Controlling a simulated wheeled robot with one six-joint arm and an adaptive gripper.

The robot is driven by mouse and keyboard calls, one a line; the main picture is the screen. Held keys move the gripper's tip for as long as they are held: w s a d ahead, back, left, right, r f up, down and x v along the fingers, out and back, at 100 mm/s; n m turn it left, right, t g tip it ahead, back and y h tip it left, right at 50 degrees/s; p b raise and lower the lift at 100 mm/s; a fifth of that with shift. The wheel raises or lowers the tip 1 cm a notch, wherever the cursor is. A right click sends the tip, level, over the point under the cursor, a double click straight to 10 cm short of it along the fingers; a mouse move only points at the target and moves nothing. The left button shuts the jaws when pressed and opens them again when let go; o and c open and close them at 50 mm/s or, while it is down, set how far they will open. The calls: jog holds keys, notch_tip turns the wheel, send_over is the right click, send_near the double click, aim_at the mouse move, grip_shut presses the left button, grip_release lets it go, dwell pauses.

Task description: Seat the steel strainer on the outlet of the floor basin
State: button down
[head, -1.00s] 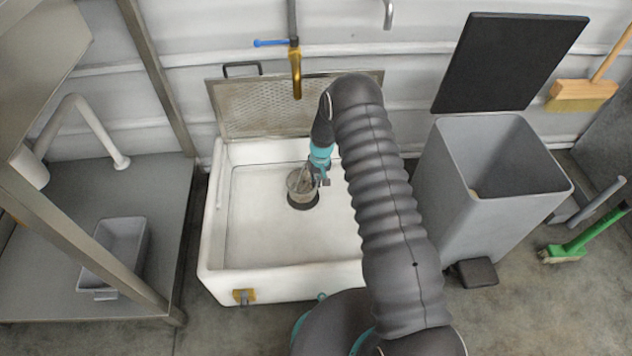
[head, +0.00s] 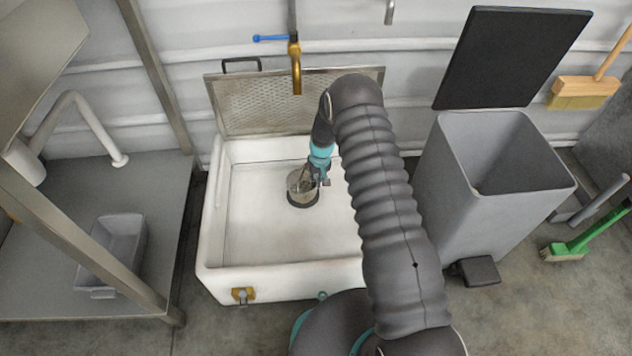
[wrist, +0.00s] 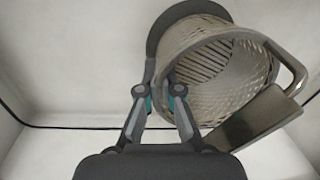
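The steel strainer (head: 301,188), a perforated round basket, is low over the floor of the white floor basin (head: 250,271). In the wrist view the strainer (wrist: 245,75) shows its open mouth, with a loop handle (wrist: 292,68) at right. The dark round outlet (head: 304,204) shows as a rim under the strainer, and as an arc (wrist: 172,18) behind it in the wrist view. I cannot tell whether the strainer touches it. My gripper (head: 318,176) is at the strainer's right side; in the wrist view its fingers (wrist: 160,82) appear closed on the basket's wall.
A perforated panel (head: 270,106) stands up behind the basin, under a brass tap (head: 296,67). A grey open bin (head: 460,185) stands at right. A steel bench with a grey tub (head: 113,252) is at left. The basin floor around the strainer is clear.

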jog(key=shift+f, duration=0.1)
jog(key=shift+f+b, duration=0.45)
jog(key=shift+b, duration=0.2)
jog(key=c, duration=1.2)
grip_release()
jog(key=shift+c, duration=0.2)
jog(key=shift+r, duration=0.1)
notch_tip(320, 180, up, 12)
jog(key=d, duration=0.1)
